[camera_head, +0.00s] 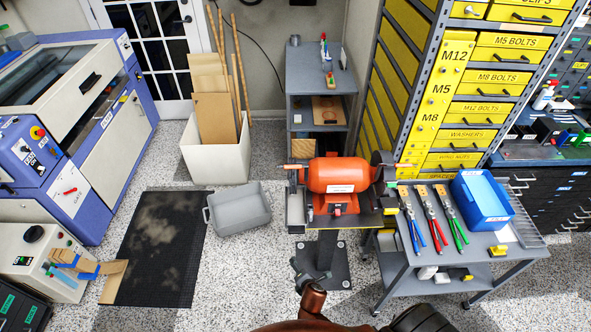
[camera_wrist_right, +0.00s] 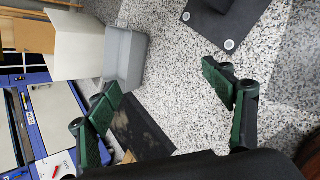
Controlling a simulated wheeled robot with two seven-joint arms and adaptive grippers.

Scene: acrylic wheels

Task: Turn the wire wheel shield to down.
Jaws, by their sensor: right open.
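An orange bench grinder (camera_head: 331,176) sits on a dark pedestal stand at the middle of the head view. A dark wheel housing (camera_head: 381,166) shows at its right end. The left end (camera_head: 294,176) is small in view. I cannot tell for sure which part is the wire wheel shield or how it is turned. My right gripper (camera_head: 301,272) is low in front of the stand, below the grinder and apart from it. In the right wrist view its green-padded fingers (camera_wrist_right: 160,78) are spread wide with nothing between them. My left gripper is not in view.
A grey cart (camera_head: 405,262) with pliers and a blue bin (camera_head: 481,199) stands right of the grinder. A grey tub (camera_head: 240,210) and black mat (camera_head: 158,250) lie on the floor at left. The stand's base plate (camera_head: 337,278) is near my right gripper.

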